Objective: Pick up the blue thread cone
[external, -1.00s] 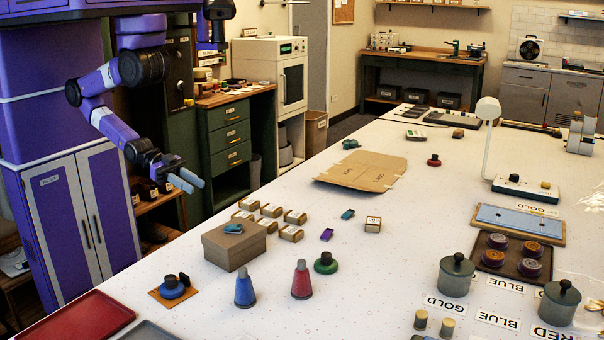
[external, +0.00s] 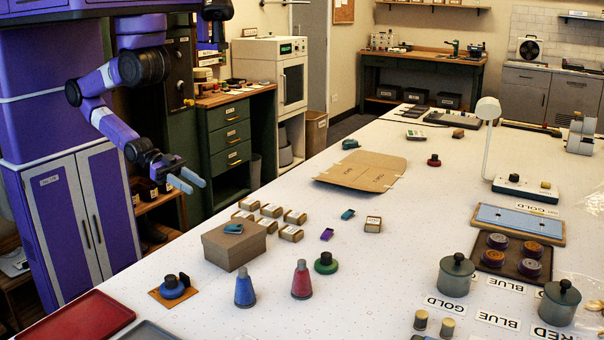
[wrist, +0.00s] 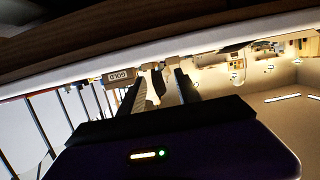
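The blue thread cone (external: 245,288) stands upright on the white table, at the near left in the external view, with a grey tip. A similar red cone (external: 302,280) stands to its right, apart from it. My gripper (external: 187,181) is off the table's left edge, above floor level, far to the upper left of the blue cone. Its two pale fingers are apart with nothing between them. In the wrist view the fingers (wrist: 155,88) also show apart. The blue cone cannot be made out in the wrist view.
A cardboard box (external: 234,247) stands just behind the blue cone. A blue round stamp-like item (external: 172,288) on an orange card is to its left. A green knobbed item (external: 326,263) is to the right. A red tray (external: 85,322) lies at the near left edge.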

